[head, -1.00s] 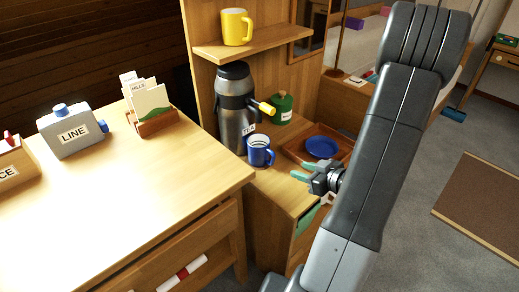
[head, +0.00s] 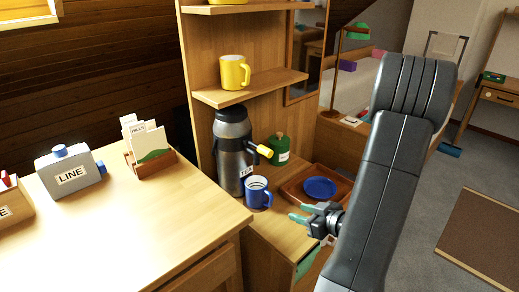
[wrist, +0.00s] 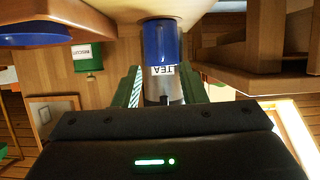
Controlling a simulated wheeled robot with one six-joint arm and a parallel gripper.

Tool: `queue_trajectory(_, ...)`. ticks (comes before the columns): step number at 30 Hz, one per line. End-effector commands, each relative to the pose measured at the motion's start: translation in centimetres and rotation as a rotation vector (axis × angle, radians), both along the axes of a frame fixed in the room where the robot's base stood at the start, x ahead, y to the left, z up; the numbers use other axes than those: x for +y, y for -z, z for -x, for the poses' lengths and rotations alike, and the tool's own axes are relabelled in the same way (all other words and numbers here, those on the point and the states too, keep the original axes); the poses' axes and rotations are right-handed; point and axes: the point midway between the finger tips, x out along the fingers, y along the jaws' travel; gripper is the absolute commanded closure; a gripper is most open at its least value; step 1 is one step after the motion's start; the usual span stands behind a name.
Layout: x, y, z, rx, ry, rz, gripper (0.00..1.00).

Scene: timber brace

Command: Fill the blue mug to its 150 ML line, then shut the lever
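The blue mug (head: 257,198) stands upright on the wooden counter, just right of the base of the grey and black urn (head: 230,165). The mug's inside is too small to show a fill level or line. The urn has a lever with a yellow tip (head: 264,151) sticking out to the right above the mug. My gripper (head: 299,213) is open and empty, right of the mug and apart from it. In the wrist view, which looks upside down, the mug (wrist: 162,40) shows ahead between the green fingers, with the urn's TEA label (wrist: 170,70) beyond.
A brown tray (head: 293,190) with a blue plate (head: 320,187) lies right of the mug. A green canister (head: 278,149) stands behind. A yellow mug (head: 233,73) sits on the shelf above. A desk (head: 110,225) with a LINE box (head: 70,171) is at left.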

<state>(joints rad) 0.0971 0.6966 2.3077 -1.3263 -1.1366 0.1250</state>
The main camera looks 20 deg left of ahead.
Motion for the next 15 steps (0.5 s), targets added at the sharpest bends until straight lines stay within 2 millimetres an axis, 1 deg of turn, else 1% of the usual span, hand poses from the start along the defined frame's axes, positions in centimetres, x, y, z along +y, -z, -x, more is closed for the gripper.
queue_trajectory(4,0.0,0.0,0.0,0.000,0.000,0.000,0.62)
queue_trajectory(5,0.0,0.0,0.0,0.000,0.000,-0.001,0.56)
queue_trajectory(7,0.2,-0.7,-0.2,-0.001,0.006,-0.020,0.55)
queue_trajectory(8,0.4,-1.4,-0.4,-0.002,0.010,-0.041,0.55)
queue_trajectory(11,1.4,-5.4,-1.1,0.001,0.033,-0.165,0.55)
queue_trajectory(12,1.8,-7.1,-1.3,0.008,0.040,-0.223,0.55)
queue_trajectory(15,2.5,-11.0,-1.5,0.025,0.042,-0.351,0.55)
